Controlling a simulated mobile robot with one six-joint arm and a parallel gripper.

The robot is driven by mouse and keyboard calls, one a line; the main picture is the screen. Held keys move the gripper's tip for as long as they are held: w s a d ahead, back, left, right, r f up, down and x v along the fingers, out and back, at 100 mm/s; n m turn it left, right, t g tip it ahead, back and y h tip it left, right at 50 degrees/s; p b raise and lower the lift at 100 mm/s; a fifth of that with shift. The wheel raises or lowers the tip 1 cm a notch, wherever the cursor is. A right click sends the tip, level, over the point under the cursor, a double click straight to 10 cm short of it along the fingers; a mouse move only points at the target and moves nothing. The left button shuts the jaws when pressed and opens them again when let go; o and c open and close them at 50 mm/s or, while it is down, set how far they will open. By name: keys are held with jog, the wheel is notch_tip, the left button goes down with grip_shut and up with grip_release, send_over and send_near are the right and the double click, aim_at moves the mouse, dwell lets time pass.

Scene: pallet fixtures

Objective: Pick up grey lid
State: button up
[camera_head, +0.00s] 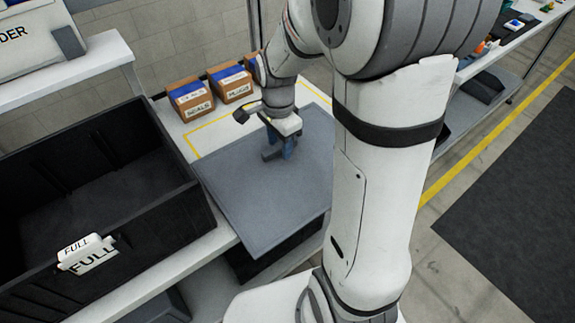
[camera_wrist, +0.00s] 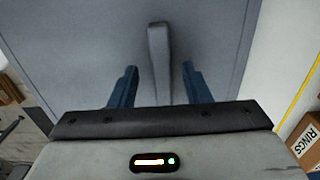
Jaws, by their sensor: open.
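The grey lid (camera_head: 245,202) is a flat panel lying on top of a dark bin (camera_head: 272,255), partly hidden by my arm. In the wrist view the lid (camera_wrist: 75,50) fills most of the picture, with a raised grey bar handle (camera_wrist: 158,55) in its middle. My gripper (camera_head: 283,152) is over the lid at the handle. In the wrist view its two blue fingers (camera_wrist: 158,88) stand apart on either side of the handle, with gaps on both sides. The gripper is open and holds nothing.
A large black crate (camera_head: 180,195) with a FULL tag (camera_head: 88,254) stands left of the lid. Cardboard boxes, the SEALS box (camera_head: 191,104) and PLUGS box (camera_head: 236,92), stand behind it; a RINGS box (camera_wrist: 305,140) shows at the wrist view's right edge.

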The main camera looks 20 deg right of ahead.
jog(key=shift+c, duration=0.2)
grip_shut()
jog(key=shift+r, duration=0.1)
dwell(0.4)
